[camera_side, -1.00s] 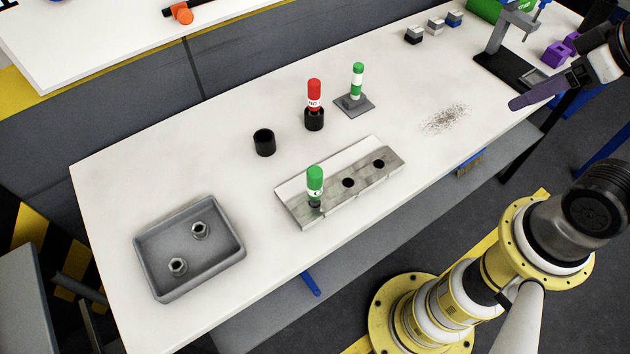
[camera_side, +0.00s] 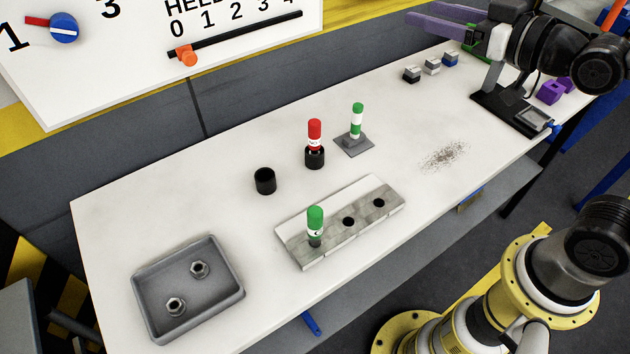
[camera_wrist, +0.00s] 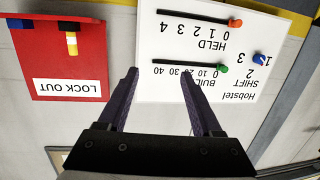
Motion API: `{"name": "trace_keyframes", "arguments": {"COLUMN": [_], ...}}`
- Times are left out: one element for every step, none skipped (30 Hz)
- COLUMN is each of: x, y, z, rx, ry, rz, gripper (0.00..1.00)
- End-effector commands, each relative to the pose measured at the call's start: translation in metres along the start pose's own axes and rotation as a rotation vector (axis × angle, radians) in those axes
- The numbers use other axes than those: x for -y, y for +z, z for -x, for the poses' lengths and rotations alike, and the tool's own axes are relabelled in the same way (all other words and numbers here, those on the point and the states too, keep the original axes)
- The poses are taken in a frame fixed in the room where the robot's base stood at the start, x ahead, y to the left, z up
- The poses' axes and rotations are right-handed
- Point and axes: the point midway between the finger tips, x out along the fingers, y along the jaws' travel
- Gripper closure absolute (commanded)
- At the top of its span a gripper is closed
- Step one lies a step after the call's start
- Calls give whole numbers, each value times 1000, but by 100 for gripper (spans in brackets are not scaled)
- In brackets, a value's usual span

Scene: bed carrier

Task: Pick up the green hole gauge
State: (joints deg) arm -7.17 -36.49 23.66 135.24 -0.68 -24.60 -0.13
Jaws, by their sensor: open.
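A green-topped gauge (camera_side: 315,222) with a white band stands upright in the left hole of a pale metal block (camera_side: 362,218). A second green and white piece (camera_side: 357,120) stands upright on a small grey square base (camera_side: 354,148) further back. A red-topped gauge (camera_side: 314,133) stands in a black cup (camera_side: 314,158). My gripper (camera_side: 418,11), with purple fingers, is high at the upper right, well away from all of these. In the wrist view my gripper (camera_wrist: 159,75) is open with nothing between its fingers, and no gauge shows there.
An empty-looking black cup (camera_side: 265,181) stands left of the red gauge. A grey tray (camera_side: 138,290) holds two nuts. A stand (camera_side: 500,100) and small blocks (camera_side: 432,66) are at the right. The wrist view faces a white board (camera_wrist: 235,70) and red lockout board (camera_wrist: 65,65).

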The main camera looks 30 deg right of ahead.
Motion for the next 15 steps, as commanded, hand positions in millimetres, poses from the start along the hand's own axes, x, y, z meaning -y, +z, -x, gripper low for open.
{"name": "trace_keyframes", "arguments": {"x": [11,17,25,32,40,50,57,66,77,85,94,107,117,126,140], "y": [4,5,7,9,12,16,21,26,34,40,48,60,70,82,99], "z": [-11,-16,-22,-26,-29,-33,-35,-37,-38,-38,-38,-36,-33,-30,-23], "rx": [-36,-64,-101,-127,-152,-183,-207,-227,-256,-274,-293,-312,-325,-334,-343], "ry": [-30,-45,-68,-85,-103,-128,-147,-169,-197,-219,-242,-275,-302,-329,-369], "rz": [5,6,8,8,8,8,7,6,4,2,-1,-4,-7,-10,-15], "gripper": [34,34,34,34,34,34,34,34,34,34,34,34,34,34,34]}}
